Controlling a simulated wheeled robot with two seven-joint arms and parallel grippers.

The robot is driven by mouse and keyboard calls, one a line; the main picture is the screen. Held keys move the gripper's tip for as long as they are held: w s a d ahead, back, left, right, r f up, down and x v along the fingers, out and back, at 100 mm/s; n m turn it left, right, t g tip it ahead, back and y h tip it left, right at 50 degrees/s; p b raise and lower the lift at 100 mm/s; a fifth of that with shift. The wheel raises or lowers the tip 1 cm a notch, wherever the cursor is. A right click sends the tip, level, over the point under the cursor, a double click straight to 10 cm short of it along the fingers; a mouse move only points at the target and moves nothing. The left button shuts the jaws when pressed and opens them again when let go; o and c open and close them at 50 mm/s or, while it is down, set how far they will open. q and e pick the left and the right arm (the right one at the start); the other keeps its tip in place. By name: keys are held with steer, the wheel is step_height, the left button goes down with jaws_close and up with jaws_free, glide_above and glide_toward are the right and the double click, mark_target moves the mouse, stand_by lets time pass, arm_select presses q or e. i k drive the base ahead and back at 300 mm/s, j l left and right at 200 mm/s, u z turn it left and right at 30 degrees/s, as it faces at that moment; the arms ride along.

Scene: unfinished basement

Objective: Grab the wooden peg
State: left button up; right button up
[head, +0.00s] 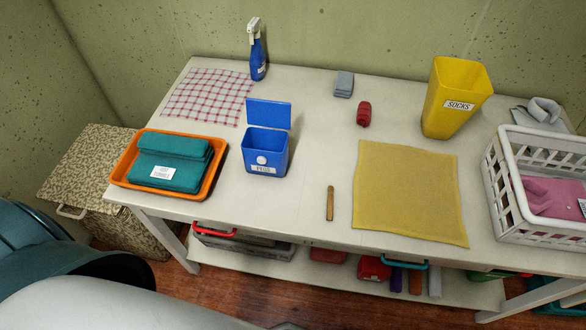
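The wooden peg (330,203) is a thin brown stick. It lies alone on the white table (290,218) near the front edge, pointing roughly front to back. It is between the blue box and the yellow cloth and touches neither. A blue box (265,154) with its lid up stands behind it to the left, with a white label on its front. Neither of my grippers shows in the head view.
A yellow cloth (408,195) lies right of the peg. An orange tray (213,175) holds folded teal cloths. A yellow "SOCKS" bin (455,98), white basket (500,190), spray bottle (257,55) and red bundle (364,113) stand around. The tabletop around the peg is clear.

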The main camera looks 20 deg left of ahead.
mark_target(330, 210)
steer(key=i+j, duration=0.2)
steer(key=i+j+z, duration=0.1)
steer(key=j, duration=0.25)
steer(key=k+j+z, duration=0.1)
steer(key=j+z, duration=0.3)
steer(key=k+j+z, duration=0.1)
steer(key=z, duration=0.35)
steer(key=k+j+z, duration=0.2)
steer(key=z, duration=0.2)
steer(key=l+u, duration=0.1)
steer(key=j+z, duration=0.1)
steer(key=j, duration=0.1)
